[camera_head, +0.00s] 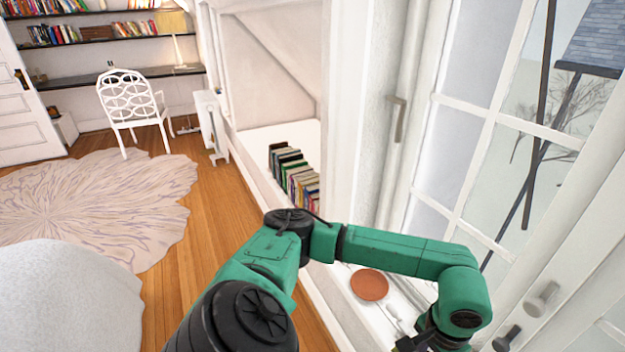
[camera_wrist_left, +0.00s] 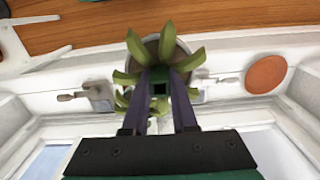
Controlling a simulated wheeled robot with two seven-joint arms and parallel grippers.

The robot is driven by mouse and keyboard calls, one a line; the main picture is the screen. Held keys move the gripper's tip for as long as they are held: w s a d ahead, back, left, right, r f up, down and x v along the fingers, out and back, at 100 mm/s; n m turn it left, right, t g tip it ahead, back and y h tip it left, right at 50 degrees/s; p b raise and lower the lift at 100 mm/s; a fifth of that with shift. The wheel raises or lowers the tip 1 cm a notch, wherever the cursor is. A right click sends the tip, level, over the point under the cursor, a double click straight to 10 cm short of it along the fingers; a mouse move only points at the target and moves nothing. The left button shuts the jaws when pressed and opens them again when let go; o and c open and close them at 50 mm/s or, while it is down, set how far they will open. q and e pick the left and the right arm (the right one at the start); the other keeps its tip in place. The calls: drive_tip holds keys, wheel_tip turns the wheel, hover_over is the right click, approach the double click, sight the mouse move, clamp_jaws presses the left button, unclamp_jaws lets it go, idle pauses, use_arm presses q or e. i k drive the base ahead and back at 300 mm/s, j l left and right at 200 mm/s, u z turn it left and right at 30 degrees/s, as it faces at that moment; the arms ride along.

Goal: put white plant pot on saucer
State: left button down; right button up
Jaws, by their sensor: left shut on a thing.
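The saucer is a round terracotta-coloured dish (camera_head: 370,284) lying flat on the white windowsill; it also shows in the left wrist view (camera_wrist_left: 265,75), to the right of my gripper. My left gripper (camera_wrist_left: 159,88) is shut on the potted plant, whose thick green leaves (camera_wrist_left: 133,47) spread around the fingers. A greyish round edge behind the leaves looks like the pot (camera_wrist_left: 152,40); most of it is hidden, and I cannot tell if it touches the sill. In the head view my left arm reaches over the sill, with the gripper at the bottom edge, right of the saucer. My right gripper is out of view.
A row of books (camera_head: 293,178) stands on the sill farther back. The tall window (camera_head: 470,150) with its handle (camera_head: 400,120) borders the sill on the right. Small metal hardware or tools (camera_wrist_left: 98,93) lie beside the plant. The wooden floor (camera_head: 190,225) is left of the sill.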

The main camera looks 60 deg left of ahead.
sight(368, 286)
drive_tip(key=u, duration=0.4)
drive_tip(key=j+u, duration=0.1)
drive_tip(key=u, duration=0.7)
drive_tip(key=i+u, duration=0.1)
drive_tip(key=u, duration=0.3)
drive_tip(key=j+u, duration=0.1)
drive_tip(key=u, duration=0.35)
drive_tip(key=i, duration=0.15)
drive_tip(key=i+z, duration=0.1)
drive_tip(key=z, duration=0.85)
drive_tip(key=i+z, duration=0.15)
drive_tip(key=z, duration=0.35)
drive_tip(key=j+z, duration=0.1)
drive_tip(key=z, duration=0.4)
drive_tip(key=i+j+z, duration=0.1)
drive_tip(key=i, duration=0.05)
